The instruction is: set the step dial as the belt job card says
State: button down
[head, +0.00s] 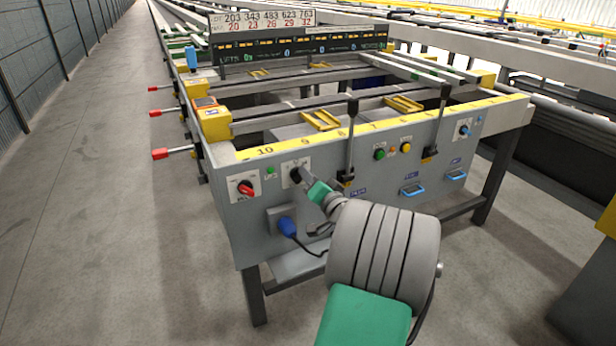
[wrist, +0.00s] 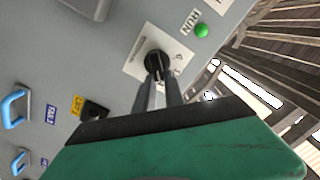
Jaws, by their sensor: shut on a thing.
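In the head view my gripper (head: 301,178) reaches the panel from the lower right and covers part of the plate. The dial's pointer setting cannot be read. No belt job card can be made out with certainty; a board with number rows (head: 262,20) stands at the back.
A red rotary switch (head: 246,188) is left of the dial, and a green RUN button (wrist: 201,30) is close by. A blue plug (head: 287,227) with a cable sits below. Two black levers (head: 351,140) (head: 437,130) rise to the right. Floor is clear at left.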

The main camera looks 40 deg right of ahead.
jog(key=c, duration=1.4)
grip_release()
jog(key=shift+c, duration=0.2)
jog(key=p+v, duration=0.1)
jog(key=v, duration=0.6)
jog(key=shift+s, duration=0.4)
jog(key=shift+a+r, duration=0.1)
jog(key=shift+a, duration=0.05)
